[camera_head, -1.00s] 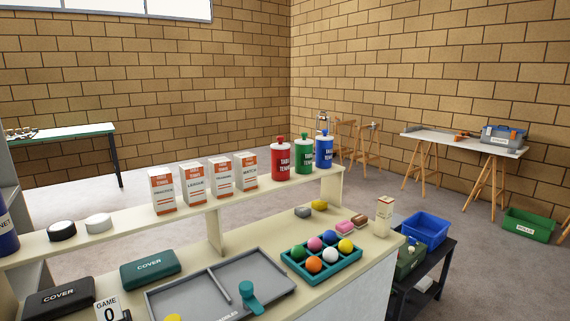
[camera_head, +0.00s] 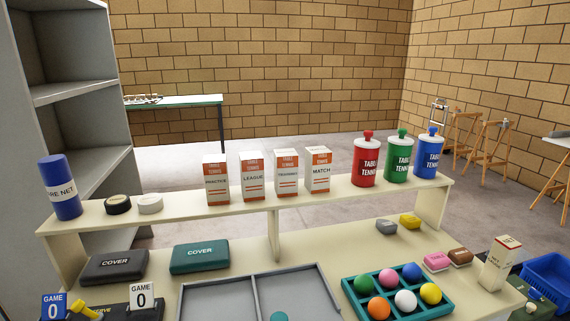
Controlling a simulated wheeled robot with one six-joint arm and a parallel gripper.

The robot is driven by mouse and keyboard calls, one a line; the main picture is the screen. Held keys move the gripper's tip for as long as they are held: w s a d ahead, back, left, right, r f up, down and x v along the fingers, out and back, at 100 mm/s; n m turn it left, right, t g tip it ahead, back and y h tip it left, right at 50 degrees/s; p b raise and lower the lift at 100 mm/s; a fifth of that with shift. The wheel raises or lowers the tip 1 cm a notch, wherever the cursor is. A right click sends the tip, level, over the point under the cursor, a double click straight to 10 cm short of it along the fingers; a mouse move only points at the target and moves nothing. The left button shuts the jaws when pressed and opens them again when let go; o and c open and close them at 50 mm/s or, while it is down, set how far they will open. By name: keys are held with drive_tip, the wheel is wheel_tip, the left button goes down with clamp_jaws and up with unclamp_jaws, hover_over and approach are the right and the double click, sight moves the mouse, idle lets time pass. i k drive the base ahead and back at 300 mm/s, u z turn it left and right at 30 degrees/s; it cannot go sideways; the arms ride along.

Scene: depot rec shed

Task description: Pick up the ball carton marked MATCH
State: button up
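The ball carton marked MATCH (camera_head: 318,171) is a small white and orange box. It stands upright on the raised shelf (camera_head: 240,202) of the bench, at the right end of a row of similar cartons. To its left stand the cartons marked TRAINING (camera_head: 287,174), LEAGUE (camera_head: 252,177) and PRACTICE (camera_head: 216,181), with narrow gaps between them. A red canister (camera_head: 366,162) stands to the right of the MATCH carton with a gap. My gripper is not in view.
Green (camera_head: 399,160) and blue (camera_head: 429,158) canisters stand farther right. A blue cylinder (camera_head: 61,188) and tape rolls (camera_head: 150,204) are at the shelf's left. Below are a grey tray (camera_head: 222,299), a teal ball tray (camera_head: 352,298) and two cover cases (camera_head: 199,256).

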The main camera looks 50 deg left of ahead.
sight(318, 159)
drive_tip(key=u, duration=0.85)
drive_tip(key=i, duration=0.9)
drive_tip(key=u, duration=0.75)
